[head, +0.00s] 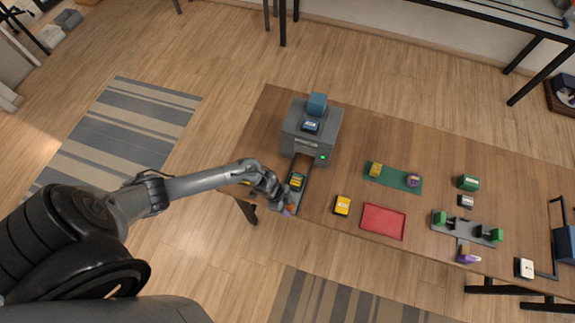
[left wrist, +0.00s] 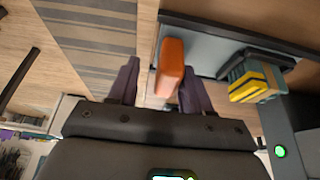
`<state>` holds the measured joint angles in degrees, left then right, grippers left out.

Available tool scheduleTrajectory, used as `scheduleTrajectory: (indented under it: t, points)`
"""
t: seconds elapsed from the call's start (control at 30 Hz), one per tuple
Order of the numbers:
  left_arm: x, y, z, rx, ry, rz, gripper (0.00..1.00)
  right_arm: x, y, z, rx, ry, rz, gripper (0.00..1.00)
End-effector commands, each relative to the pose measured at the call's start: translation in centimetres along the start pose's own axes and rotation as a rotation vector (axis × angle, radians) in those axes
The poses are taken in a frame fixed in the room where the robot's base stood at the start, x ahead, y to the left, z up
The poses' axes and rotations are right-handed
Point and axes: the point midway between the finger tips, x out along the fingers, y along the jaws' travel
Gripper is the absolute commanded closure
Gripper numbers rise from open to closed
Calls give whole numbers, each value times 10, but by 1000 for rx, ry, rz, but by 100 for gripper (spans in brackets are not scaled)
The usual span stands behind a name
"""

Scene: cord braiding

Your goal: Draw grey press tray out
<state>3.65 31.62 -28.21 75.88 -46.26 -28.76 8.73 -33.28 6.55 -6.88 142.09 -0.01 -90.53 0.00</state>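The grey press (head: 325,118) stands toward the left end of the table, with a green light on its front. Its grey tray (head: 305,178) extends from the front opening toward the near table edge; the tray also shows in the left wrist view (left wrist: 205,52). A yellow and green block (head: 297,180) lies on the tray, also in the left wrist view (left wrist: 256,80). My left gripper (head: 287,209) is at the tray's outer end. In the left wrist view its fingers (left wrist: 158,92) are apart, with the orange handle (left wrist: 170,62) between them and a gap on the left. My right gripper is not in view.
A yellow block (head: 342,205) and a red tray (head: 383,221) lie right of the press tray. A green mat (head: 393,177) with two small pieces lies behind them. A grey fixture with green ends (head: 467,229) is further right. The table's near edge is close to my left gripper.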

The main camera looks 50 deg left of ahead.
Motion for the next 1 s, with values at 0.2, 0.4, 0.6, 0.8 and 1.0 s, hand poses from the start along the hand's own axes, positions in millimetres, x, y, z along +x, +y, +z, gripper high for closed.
scheduleTrajectory:
  t: [0.2,0.4,0.6,0.8,1.0]
  points:
    - [0,-2,1,-2,-1,-3,51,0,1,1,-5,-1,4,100]
    - [-14,-2,2,-2,-2,-5,51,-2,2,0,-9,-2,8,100]
    - [-47,-2,1,1,-1,-4,51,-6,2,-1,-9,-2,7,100]
    - [-80,-1,1,1,-1,-4,51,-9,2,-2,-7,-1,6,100]
    - [-101,-1,1,-1,-1,-3,51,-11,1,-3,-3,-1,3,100]
